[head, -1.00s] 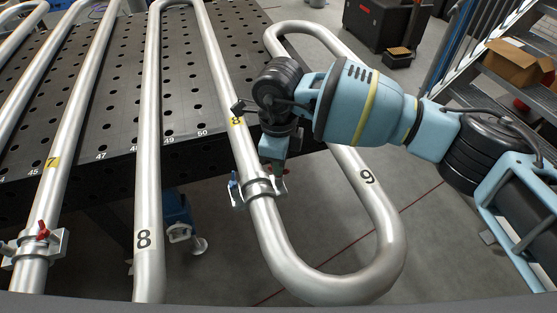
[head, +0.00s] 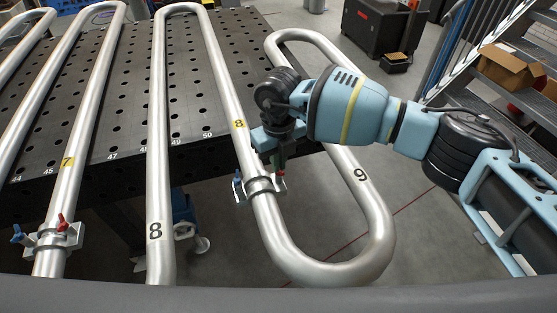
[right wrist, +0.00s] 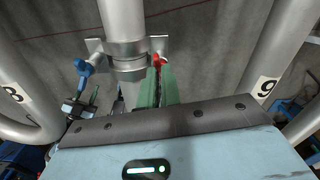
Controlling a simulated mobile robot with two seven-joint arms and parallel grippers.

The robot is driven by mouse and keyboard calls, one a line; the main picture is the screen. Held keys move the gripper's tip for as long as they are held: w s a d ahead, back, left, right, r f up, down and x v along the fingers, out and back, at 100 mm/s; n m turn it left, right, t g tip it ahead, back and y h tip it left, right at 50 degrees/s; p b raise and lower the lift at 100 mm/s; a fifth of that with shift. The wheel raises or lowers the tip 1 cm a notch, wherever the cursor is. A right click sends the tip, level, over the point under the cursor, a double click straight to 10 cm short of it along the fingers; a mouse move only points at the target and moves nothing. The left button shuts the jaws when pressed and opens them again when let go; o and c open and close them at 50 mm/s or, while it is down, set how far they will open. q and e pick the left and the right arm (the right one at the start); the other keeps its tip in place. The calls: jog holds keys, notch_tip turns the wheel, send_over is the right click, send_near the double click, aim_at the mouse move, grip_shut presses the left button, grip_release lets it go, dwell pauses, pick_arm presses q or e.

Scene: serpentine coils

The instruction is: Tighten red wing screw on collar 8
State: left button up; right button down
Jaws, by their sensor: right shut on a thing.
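Collar 8 (head: 262,185) is a metal clamp around the silver pipe below the yellow 8 label (head: 238,124). It also shows in the right wrist view (right wrist: 128,65). Its blue wing screw (right wrist: 84,68) is on one side, and its red wing screw (right wrist: 158,58) is on the other. My right gripper (right wrist: 160,84) has its green fingertips together at the red wing screw, shut on it. In the head view the right gripper (head: 280,168) mostly hides that screw. How tight the screw is cannot be told. My left gripper is not in view.
Collar 7 (head: 52,236), with red and blue wing screws, is on the pipe at the left. A perforated black table (head: 115,110) lies under the pipes. The pipe bend marked 9 (head: 375,215) curves close to my right arm. Stairs with cardboard boxes (head: 507,68) stand at the right.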

jog(key=shift+w+r+m, duration=0.15)
jog(key=shift+r+m, duration=0.2)
jog(key=shift+m, duration=0.15)
jog(key=c, duration=1.8)
grip_release()
jog(key=shift+o, duration=1)
jog(key=shift+f, duration=0.2)
jog(key=shift+r, duration=3.9)
